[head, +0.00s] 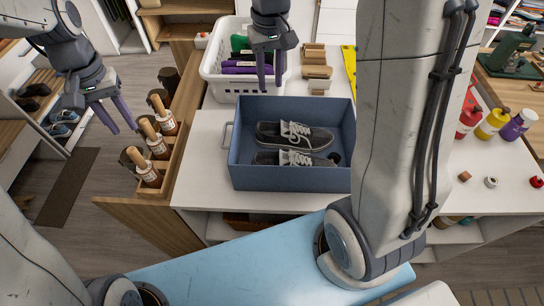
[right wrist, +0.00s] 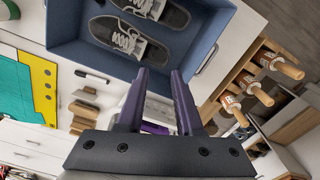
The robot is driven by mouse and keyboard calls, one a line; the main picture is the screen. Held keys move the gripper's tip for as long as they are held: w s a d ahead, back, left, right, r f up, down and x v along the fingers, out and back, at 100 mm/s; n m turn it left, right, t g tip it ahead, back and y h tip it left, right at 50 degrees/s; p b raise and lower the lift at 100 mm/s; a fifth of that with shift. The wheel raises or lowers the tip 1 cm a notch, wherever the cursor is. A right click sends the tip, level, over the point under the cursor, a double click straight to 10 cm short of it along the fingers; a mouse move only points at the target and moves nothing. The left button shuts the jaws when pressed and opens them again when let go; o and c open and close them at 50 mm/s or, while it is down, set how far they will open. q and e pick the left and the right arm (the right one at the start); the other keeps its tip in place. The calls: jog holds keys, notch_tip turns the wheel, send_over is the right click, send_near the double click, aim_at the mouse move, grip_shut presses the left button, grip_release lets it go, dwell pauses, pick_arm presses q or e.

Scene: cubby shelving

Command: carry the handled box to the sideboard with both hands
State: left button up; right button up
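The handled box is an open blue box (head: 285,180) on a white counter, with a pair of dark grey shoes (head: 293,136) inside. A grey handle (head: 226,136) shows on its left side; its right side is hidden by my right arm. My left gripper (head: 108,122) is open and empty, left of the box and apart from it. My right gripper (head: 269,78) is open and empty, above and behind the box by the white basket. The right wrist view shows its fingers (right wrist: 160,100) apart, with the box (right wrist: 100,60) beyond. I cannot tell which furniture is the sideboard.
A wooden rack of bottles (head: 156,150) stands left of the box. A white basket (head: 216,80) with purple and green items is behind it. Brushes (head: 316,72) lie near the basket. Bottles (head: 493,124) stand at the right. Floor (head: 115,170) is clear at the left.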

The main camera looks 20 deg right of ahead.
notch_tip(320, 180, up, 10)
jog(key=shift+s+d+f, duration=0.15)
jog(key=shift+d+f, duration=0.05)
jog(key=shift+d, duration=0.2)
